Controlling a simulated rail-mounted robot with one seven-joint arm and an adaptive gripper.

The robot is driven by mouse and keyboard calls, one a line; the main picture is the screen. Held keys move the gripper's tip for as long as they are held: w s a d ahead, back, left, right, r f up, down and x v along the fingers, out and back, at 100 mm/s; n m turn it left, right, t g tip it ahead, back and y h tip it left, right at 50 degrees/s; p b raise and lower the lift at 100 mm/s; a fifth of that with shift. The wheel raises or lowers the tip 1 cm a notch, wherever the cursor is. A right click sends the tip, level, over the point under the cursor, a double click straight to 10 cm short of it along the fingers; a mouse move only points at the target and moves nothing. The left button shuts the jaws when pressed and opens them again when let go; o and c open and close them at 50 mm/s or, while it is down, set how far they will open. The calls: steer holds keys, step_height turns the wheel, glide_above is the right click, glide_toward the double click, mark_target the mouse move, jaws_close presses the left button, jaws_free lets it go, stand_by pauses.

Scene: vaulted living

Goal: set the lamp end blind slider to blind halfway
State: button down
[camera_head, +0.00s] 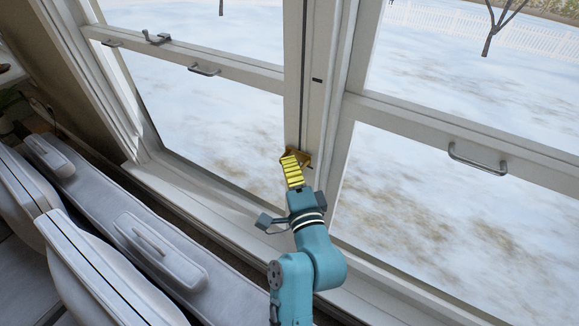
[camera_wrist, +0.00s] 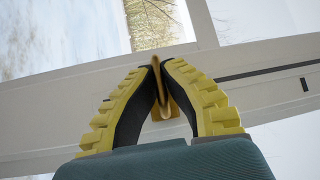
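The blind slider is a small brass-coloured piece (camera_head: 305,157) low on the white post between the two windows. In the wrist view its upright tab (camera_wrist: 160,85) stands between my fingertips. My gripper (camera_head: 290,158), with yellow ribbed fingers and dark pads, reaches up to the post from below. In the wrist view my gripper (camera_wrist: 163,66) has its fingertips drawn together, one on each side of the tab, seemingly touching it. The fingers partly hide the slider. A dark slot line (camera_wrist: 265,70) runs along the post away from the slider, with a short black mark (camera_wrist: 304,84) beside it.
The short black mark (camera_head: 317,80) shows on the post above the slider. Window sashes with metal handles (camera_head: 477,160) stand on both sides. A long pale bench-like surface (camera_head: 100,205) with raised pads lies at lower left. No blind or lamp can be made out.

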step_height(320, 180, up, 19)
steer(key=p, duration=1.4)
steer(key=c, duration=1.2)
jaws_free()
steer(key=shift+w, duration=0.1)
steer(key=shift+o, duration=0.2)
steer(key=v, duration=1.2)
